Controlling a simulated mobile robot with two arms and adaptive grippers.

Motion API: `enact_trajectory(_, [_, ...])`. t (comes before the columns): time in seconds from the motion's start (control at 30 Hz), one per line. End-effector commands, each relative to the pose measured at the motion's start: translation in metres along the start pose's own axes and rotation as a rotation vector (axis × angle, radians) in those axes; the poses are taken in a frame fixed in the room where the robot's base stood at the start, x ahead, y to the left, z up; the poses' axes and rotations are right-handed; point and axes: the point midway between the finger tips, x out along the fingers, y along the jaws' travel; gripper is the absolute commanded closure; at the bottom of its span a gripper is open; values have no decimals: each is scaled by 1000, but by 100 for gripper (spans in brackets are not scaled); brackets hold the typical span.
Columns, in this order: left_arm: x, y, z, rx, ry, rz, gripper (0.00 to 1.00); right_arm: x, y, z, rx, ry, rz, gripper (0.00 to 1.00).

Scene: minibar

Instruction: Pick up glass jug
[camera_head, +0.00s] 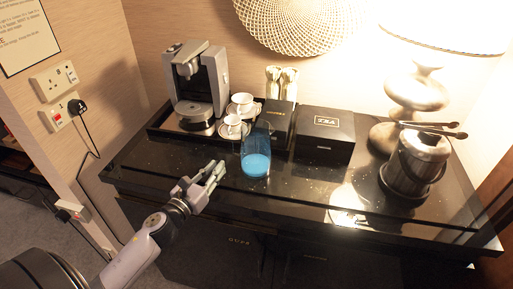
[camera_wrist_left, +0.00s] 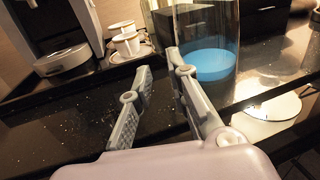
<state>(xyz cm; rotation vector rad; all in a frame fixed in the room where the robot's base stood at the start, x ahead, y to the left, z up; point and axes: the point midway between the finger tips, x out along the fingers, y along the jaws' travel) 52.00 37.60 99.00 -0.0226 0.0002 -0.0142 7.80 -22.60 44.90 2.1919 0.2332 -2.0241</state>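The glass jug (camera_head: 255,160) stands upright on the black counter, a clear vessel with bright blue liquid in its lower part. It also shows in the left wrist view (camera_wrist_left: 212,62), just beyond the right-hand finger. My left gripper (camera_head: 218,172) is at the counter's front edge, to the left of the jug and a little nearer the front. In the left wrist view its two fingers (camera_wrist_left: 160,80) are spread with nothing between them. It appears apart from the jug. My right gripper is not in either view.
A coffee machine (camera_head: 198,85) and cups on saucers (camera_head: 233,125) stand on a tray behind the jug. A black tea box (camera_head: 324,135) is to its right. A metal ice bucket (camera_head: 415,165) with tongs and a lamp (camera_head: 416,90) stand farther right. The front right counter is mostly clear.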

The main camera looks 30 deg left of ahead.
Motion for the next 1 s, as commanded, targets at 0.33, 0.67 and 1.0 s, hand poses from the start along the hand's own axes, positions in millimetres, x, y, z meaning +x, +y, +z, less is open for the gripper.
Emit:
enact_trajectory(0.33, [49, 0, 1, -2, 0, -1, 83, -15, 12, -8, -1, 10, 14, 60])
enact_trajectory(0.67, [82, 3, 10, -5, -1, 1, 83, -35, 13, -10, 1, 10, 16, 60])
enact_trajectory(1.0, [103, 3, 5, -2, 0, -1, 83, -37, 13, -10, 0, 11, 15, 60])
